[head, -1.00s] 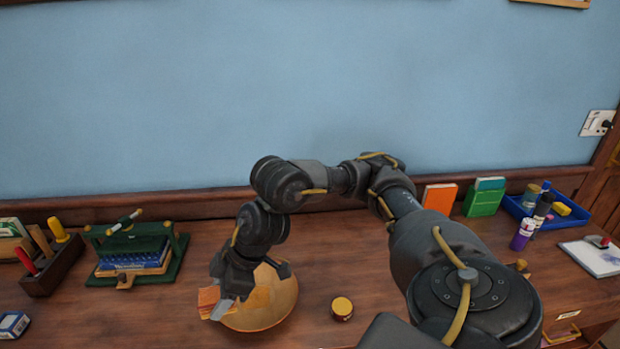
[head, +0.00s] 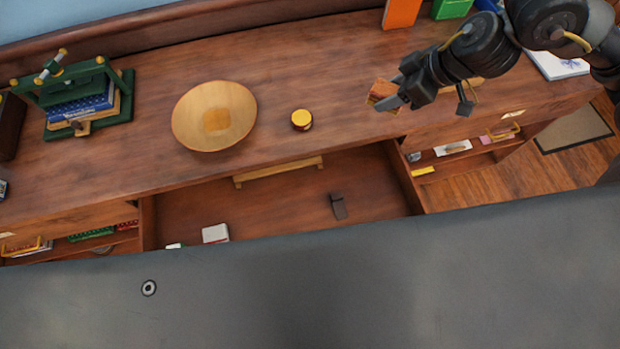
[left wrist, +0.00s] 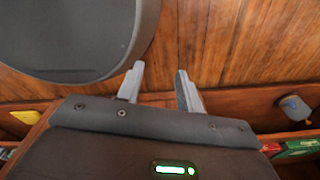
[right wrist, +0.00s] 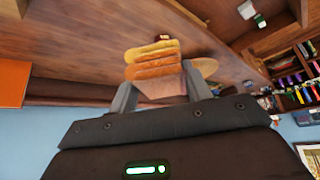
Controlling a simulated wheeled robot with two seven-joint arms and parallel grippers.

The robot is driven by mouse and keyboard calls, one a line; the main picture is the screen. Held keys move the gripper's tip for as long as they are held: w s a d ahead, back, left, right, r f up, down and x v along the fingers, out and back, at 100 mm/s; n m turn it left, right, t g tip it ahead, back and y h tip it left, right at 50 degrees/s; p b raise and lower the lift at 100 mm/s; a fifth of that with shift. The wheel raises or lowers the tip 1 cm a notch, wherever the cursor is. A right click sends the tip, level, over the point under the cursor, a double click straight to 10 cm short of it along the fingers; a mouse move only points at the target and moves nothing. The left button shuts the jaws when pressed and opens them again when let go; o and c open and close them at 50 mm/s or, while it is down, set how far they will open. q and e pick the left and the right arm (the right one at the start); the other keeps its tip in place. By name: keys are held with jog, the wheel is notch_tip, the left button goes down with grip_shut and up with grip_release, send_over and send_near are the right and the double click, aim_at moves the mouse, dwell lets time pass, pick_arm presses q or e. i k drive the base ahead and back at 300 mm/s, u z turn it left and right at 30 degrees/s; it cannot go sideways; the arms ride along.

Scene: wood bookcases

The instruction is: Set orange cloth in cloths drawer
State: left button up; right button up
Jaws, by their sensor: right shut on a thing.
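My right gripper (head: 388,100) is shut on the folded orange cloth (head: 378,92), above the desk top right of the bowl. In the right wrist view the cloth (right wrist: 152,62) shows as stacked orange and yellowish folds between the fingers. A wide open drawer (head: 275,200) below the desk's front edge holds a white box (head: 215,233) and a small dark object (head: 338,205). I cannot tell which drawer is for cloths. My left gripper (left wrist: 158,84) has its fingers apart and empty in the left wrist view, over wooden flooring; it is not in the head view.
A wooden bowl (head: 190,118) and a yellow-lidded jar (head: 301,120) stand on the desk. A green press (head: 118,100) is at left. Small items lie in the right-hand compartment (head: 480,165) and the left-hand one. The desk top between jar and cloth is clear.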

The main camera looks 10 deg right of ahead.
aim_at(258, 227)
jog(key=z, duration=0.1)
jog(key=k, duration=0.8)
jog(key=u, duration=0.85)
jog(key=i, duration=0.5)
jog(key=z, duration=0.05)
